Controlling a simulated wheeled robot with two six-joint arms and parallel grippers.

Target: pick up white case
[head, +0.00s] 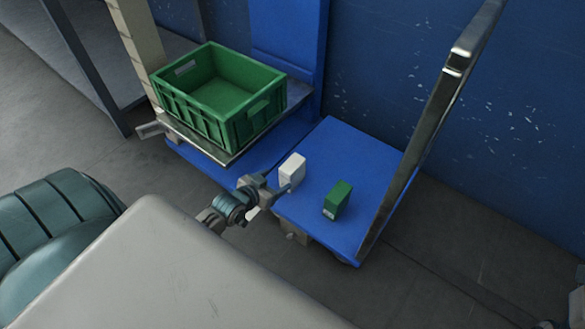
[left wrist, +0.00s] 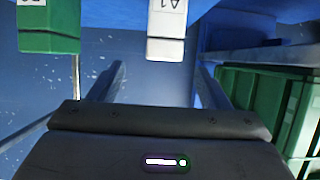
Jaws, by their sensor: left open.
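The white case (head: 292,168) stands upright on the left edge area of the blue platform (head: 355,160). In the left wrist view the white case (left wrist: 166,28) shows at the top centre, its face marked with small letters. My left gripper (head: 277,192) is just in front of the case in the head view, low and near the platform edge. In the left wrist view its two fingers (left wrist: 160,72) are spread apart and empty, with the case ahead, in line with the gap between them. I cannot tell the exact distance.
A green case (head: 337,200) stands on the same platform, to the right of the white one. A green crate (head: 228,126) sits on a metal shelf at the left. A dark upright panel (head: 425,125) bounds the platform's right side. The platform's back is clear.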

